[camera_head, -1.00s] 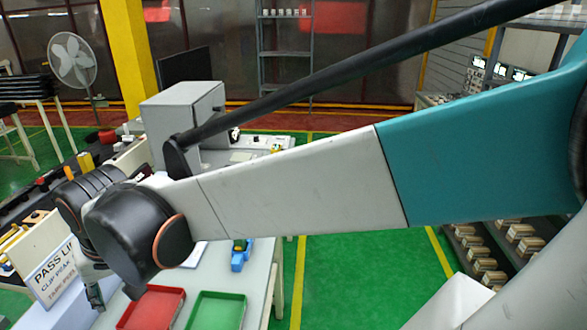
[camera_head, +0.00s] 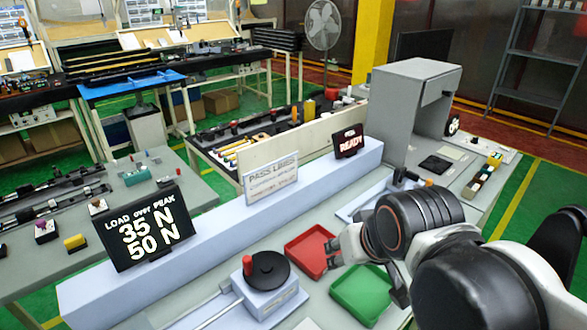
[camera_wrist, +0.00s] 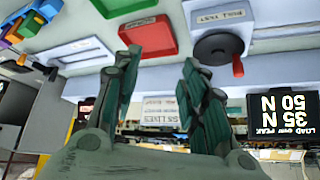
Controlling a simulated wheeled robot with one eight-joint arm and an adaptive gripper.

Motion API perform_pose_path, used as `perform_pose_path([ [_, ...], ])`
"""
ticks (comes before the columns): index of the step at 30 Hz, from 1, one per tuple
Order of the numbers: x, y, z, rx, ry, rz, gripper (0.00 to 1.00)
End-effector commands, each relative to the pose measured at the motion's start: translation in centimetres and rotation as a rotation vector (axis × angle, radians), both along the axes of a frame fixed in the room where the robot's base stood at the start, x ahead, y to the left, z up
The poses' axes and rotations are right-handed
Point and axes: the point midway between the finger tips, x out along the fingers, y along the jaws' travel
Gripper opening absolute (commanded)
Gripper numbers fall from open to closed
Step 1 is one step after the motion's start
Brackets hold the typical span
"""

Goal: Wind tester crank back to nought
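The tester crank is a black disc (camera_head: 268,271) with an upright red knob (camera_head: 248,264) on a pale box on the bench. In the wrist view, which is upside down, the crank disc (camera_wrist: 215,50) and its red knob (camera_wrist: 237,66) show right of the fingers. A black display (camera_head: 146,231) reads "LOAD over PEAK", 35 N above 50 N. My gripper (camera_head: 331,253) hangs above the red tray, right of the crank and apart from it. In the wrist view my gripper (camera_wrist: 159,62) has its two fingers spread, with nothing between them.
A red tray (camera_head: 311,250) and a green tray (camera_head: 361,294) lie right of the crank. A pass-limits sign (camera_head: 271,180) and a "READY" display (camera_head: 349,142) stand on the pale ledge behind. A grey cabinet (camera_head: 405,115) stands at the bench's far end.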

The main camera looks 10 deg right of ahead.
Motion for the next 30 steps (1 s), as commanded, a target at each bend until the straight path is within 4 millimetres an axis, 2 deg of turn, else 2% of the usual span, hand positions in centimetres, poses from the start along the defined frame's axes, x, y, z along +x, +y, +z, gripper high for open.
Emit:
perform_pose_path([
  [8,-1.5,-0.6,-1.4,-0.036,-0.039,0.035,0.39],
  [19,2.2,1.0,2.5,0.016,-0.053,0.059,0.39],
  [30,7.1,3.3,6.3,0.090,-0.067,0.082,0.39],
])
